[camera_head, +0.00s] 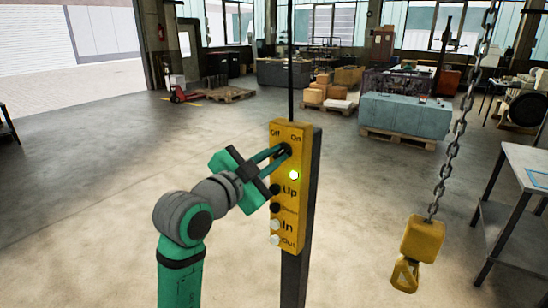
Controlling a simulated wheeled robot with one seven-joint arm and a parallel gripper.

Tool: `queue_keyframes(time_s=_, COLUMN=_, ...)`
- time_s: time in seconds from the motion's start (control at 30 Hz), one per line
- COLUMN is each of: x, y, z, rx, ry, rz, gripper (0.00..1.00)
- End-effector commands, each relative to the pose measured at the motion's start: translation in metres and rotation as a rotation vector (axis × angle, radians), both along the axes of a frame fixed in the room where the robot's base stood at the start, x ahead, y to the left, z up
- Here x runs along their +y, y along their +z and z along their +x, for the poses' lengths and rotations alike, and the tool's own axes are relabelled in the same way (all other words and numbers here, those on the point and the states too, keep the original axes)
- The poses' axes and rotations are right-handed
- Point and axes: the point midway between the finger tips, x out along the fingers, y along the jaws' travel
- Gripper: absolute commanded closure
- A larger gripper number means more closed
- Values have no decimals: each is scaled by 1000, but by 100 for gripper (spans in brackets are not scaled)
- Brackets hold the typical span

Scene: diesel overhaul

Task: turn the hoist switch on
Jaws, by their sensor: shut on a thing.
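The yellow hoist control box (305,137) is mounted on a dark upright post, with "Off" at the top left and "On" at the top right of its face. My gripper (283,150) reaches in from the left, with its fingertips at the hoist switch just below these labels. It is shut on the switch, and the fingers hide most of it, so its exact angle is hard to see.
A yellow hoist hook block (422,238) hangs on a chain to the right. A grey metal table (520,165) stands at the right edge. A blue-grey crate (405,115) on a pallet and several boxes stand behind. The floor around the post is clear.

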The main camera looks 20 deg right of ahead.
Motion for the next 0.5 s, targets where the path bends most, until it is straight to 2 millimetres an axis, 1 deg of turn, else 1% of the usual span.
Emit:
queue_keyframes(time_s=0.2, x=0, y=-1, z=0, rx=-47, ry=-1, rz=39, gripper=100)
queue_keyframes(time_s=0.5, x=0, y=-1, z=-1, rx=-62, ry=-1, rz=51, gripper=100)
